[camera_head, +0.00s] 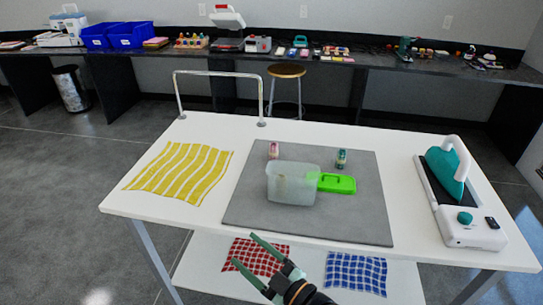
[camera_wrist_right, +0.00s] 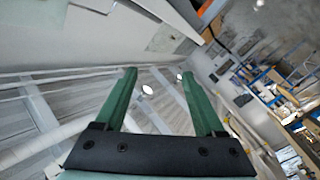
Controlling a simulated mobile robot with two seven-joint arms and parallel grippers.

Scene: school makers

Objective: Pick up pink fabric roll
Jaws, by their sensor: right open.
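A small pink roll (camera_head: 273,150) stands on the grey mat (camera_head: 345,215) at its back edge, behind a translucent box (camera_head: 291,184). A small green roll (camera_head: 341,158) stands to its right. My right gripper (camera_head: 245,250) is open and empty at the front of the table, well short of the pink roll and apart from it. Its two green fingers also show spread in the right wrist view (camera_wrist_right: 158,76), with nothing between them. The pink roll cannot be made out in the wrist view. My left gripper is not in view.
Yellow striped cloth (camera_head: 180,173) lies left of the mat. A metal rail (camera_head: 218,73) rises at the back left. Red and blue checked cloths lie below.

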